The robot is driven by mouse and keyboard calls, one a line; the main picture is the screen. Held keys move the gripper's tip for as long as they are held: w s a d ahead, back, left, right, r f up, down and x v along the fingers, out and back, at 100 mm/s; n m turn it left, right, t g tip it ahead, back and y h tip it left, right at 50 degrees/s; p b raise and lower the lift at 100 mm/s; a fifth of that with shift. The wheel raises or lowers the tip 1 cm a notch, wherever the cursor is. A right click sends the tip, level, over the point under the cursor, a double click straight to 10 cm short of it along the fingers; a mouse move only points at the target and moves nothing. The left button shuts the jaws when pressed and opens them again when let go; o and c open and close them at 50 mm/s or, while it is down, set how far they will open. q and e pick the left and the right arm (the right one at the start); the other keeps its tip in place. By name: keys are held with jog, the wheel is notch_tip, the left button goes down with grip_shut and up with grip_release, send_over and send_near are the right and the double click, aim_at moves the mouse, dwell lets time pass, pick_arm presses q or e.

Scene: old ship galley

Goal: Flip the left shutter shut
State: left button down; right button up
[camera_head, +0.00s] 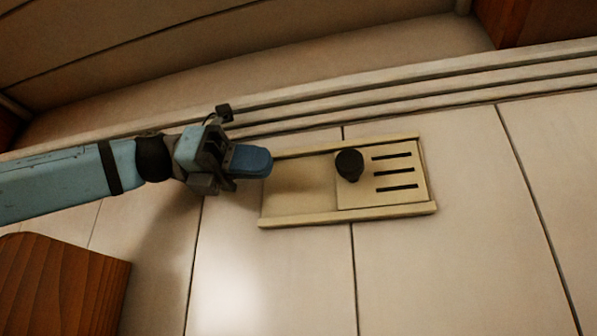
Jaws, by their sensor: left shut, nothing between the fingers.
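A single cream vent shutter is mounted on the pale plank wall, with a long frame (350,217) of two rails. Its slotted plate (410,185) sits at the right end of the frame and shows 3 dark slots. A round black knob (349,164) stands on the plate's left part. The left part of the frame is a bare recessed panel (303,186). My left gripper (266,162) is shut and empty, its blue fingers at the frame's upper left corner, left of the knob. Whether they touch the frame cannot be told. My right gripper is out of view.
Long pale ledges (430,87) run across the wall above the shutter. A brown wooden piece (62,285) is at the lower left, and another wooden block (535,18) is at the upper right. The wall below and right of the shutter is clear.

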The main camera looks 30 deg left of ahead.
pick_arm(q)
jog(key=shift+b+v, duration=0.35)
jog(key=shift+v, duration=2.4)
